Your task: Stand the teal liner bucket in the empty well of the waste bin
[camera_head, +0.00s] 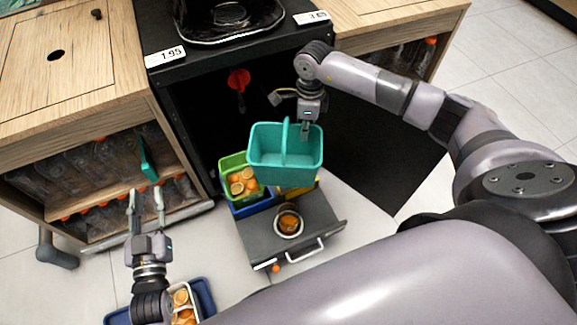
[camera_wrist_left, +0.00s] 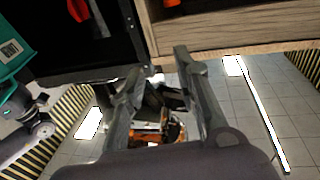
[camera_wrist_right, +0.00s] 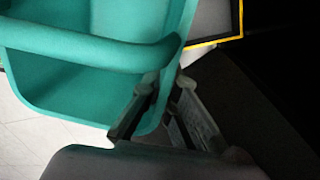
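A yellow-edged well (camera_head: 300,191) lies partly hidden below the bucket. My left gripper (camera_head: 147,195) is open and empty in front of the left cabinet; its spread fingers also show in its wrist view (camera_wrist_left: 160,95).
A green bucket of orange pieces (camera_head: 228,163) sits in a blue frame (camera_head: 252,208) beside the teal bucket. A round cup (camera_head: 289,234) stands on the bin's front. A blue tray (camera_head: 206,298) with orange halves lies at the lower left. The dark cabinet (camera_head: 190,105) stands behind.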

